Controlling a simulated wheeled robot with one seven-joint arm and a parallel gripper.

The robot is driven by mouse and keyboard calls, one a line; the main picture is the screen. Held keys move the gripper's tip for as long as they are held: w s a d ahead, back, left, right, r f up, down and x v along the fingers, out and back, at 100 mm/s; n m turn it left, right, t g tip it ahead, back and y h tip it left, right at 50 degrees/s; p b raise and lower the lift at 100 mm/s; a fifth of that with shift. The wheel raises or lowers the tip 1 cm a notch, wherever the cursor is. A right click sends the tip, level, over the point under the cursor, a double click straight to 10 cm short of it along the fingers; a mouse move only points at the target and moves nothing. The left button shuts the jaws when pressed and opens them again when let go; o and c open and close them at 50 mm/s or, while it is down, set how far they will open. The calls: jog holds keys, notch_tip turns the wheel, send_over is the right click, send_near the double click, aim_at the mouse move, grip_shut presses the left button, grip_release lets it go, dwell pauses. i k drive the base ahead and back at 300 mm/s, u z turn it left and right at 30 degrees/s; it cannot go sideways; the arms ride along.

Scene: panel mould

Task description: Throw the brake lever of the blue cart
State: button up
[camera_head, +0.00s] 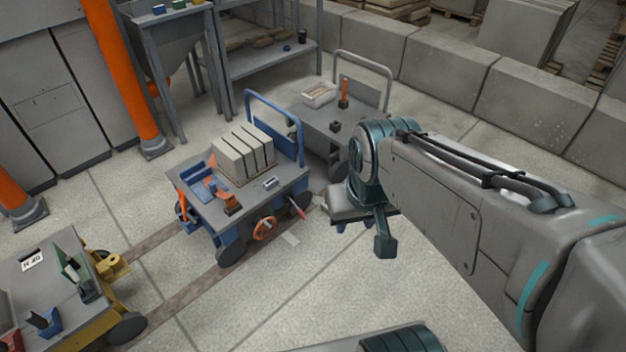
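The blue cart (225,215) stands left of the picture's middle, with a grey top and a blue push handle (273,112) at its back. An orange-red ring (265,228) sits low on its near side. A thin orange-red lever-like piece (297,208) stands by its right wheel, and another orange piece (184,196) is at its left end. I cannot tell which of these is the brake lever. My gripper (363,236) hangs to the right of the cart, apart from it. Its two teal fingers look spread, with nothing visible between them.
Pale slabs (243,153) and small tools lie on the blue cart. A grey cart (325,125) stands close behind it. A yellow cart (95,312) is at the lower left. Concrete blocks (450,66) line the back. The floor (255,300) in front is clear.

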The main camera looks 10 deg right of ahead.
aim_at(303, 214)
jog(key=u, duration=0.15)
jog(key=i, duration=1.3)
jog(key=z, duration=0.25)
